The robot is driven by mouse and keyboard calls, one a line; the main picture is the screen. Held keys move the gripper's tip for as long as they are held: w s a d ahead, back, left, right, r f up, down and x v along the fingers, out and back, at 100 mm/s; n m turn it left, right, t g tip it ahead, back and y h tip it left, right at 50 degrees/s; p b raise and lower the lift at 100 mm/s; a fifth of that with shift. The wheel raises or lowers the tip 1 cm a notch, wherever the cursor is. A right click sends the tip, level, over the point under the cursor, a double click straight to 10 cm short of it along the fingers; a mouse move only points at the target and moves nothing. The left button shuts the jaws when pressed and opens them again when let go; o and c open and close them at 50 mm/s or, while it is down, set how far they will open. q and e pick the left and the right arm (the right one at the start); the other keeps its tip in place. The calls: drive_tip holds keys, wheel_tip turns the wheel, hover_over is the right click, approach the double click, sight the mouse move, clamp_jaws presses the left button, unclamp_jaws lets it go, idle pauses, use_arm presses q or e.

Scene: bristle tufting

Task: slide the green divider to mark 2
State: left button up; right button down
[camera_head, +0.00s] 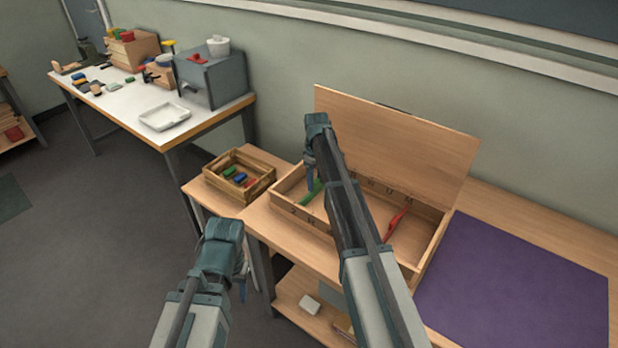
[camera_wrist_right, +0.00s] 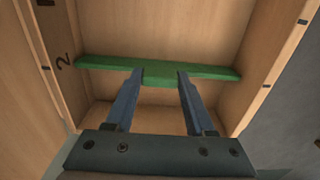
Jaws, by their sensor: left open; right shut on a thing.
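The green divider (camera_wrist_right: 205,72) lies crosswise in a shallow wooden box (camera_head: 427,255). In the right wrist view its left end is beside the black numeral 2 (camera_wrist_right: 63,62) on the box wall. The divider looks slightly tilted there. My right gripper (camera_wrist_right: 160,78) is shut on the raised middle of the divider, with one blue finger on each side. In the head view the divider (camera_head: 311,194) is partly hidden by my right arm. My left gripper (camera_head: 243,290) is open and empty, in front of the table and away from the box.
A red divider (camera_head: 397,223) stands further right in the box. The wooden lid (camera_head: 400,140) is up behind it. A crate (camera_head: 239,176) of small coloured pieces is left of the box, and a purple mat (camera_head: 515,285) is right.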

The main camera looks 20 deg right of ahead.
drive_tip(key=shift+s+d, duration=0.35)
drive_tip(key=shift+s, duration=0.2)
drive_tip(key=shift+c, duration=1.2)
unclamp_jaws()
drive_tip(key=shift+w, duration=0.15)
wheel_tip(320, 180, up, 14)
drive_tip(key=p, duration=1.4)
drive_tip(key=shift+f, duration=0.1)
